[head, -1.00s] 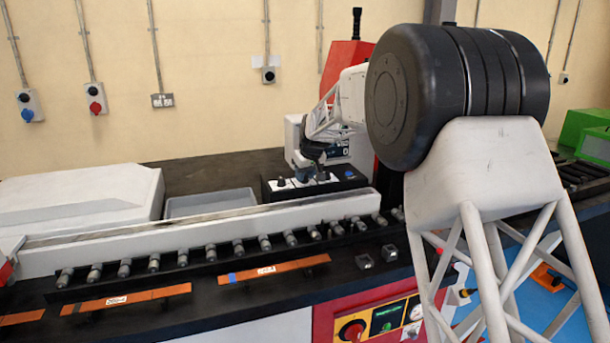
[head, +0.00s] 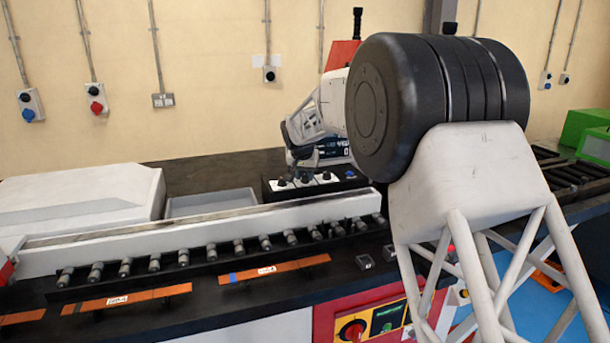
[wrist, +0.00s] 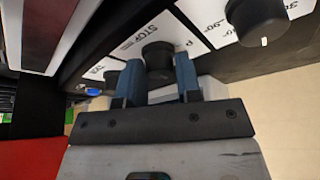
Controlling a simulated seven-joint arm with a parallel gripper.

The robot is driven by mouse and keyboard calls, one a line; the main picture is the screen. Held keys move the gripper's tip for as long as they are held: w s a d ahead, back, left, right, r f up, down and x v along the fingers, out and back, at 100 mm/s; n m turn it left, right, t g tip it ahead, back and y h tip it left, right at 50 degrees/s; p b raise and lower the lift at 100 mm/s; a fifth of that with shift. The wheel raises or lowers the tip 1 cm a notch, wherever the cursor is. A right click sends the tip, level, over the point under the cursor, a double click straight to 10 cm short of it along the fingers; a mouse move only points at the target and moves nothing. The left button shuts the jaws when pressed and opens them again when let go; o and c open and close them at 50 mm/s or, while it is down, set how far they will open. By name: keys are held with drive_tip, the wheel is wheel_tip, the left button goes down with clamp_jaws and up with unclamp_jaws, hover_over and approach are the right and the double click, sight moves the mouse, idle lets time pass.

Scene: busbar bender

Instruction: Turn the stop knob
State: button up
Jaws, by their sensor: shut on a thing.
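The stop knob (wrist: 158,58) is a black round knob on a white label plate, with lettering that reads STOP upside down beside it. My gripper (wrist: 160,78) has its two blue fingers shut on the knob, one on each side, in the wrist view. In the head view my gripper (head: 302,166) is small and dark, at the black control box (head: 349,183) behind the long white rail. The knob's pointer mark is hidden from me.
Another black knob (wrist: 258,18) with a white mark sits close beside my fingers. A blue button (head: 350,172) is at the box's right end. The white rail (head: 200,235) runs in front of the box, and a grey tray (head: 210,203) lies to its left.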

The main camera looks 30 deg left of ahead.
sight(301, 186)
drive_tip(key=shift+m+h, duration=0.5)
drive_tip(key=shift+m, duration=0.7)
drive_tip(key=o, duration=0.9)
drive_tip(key=shift+v, duration=3.9)
drive_tip(key=shift+s, duration=0.1)
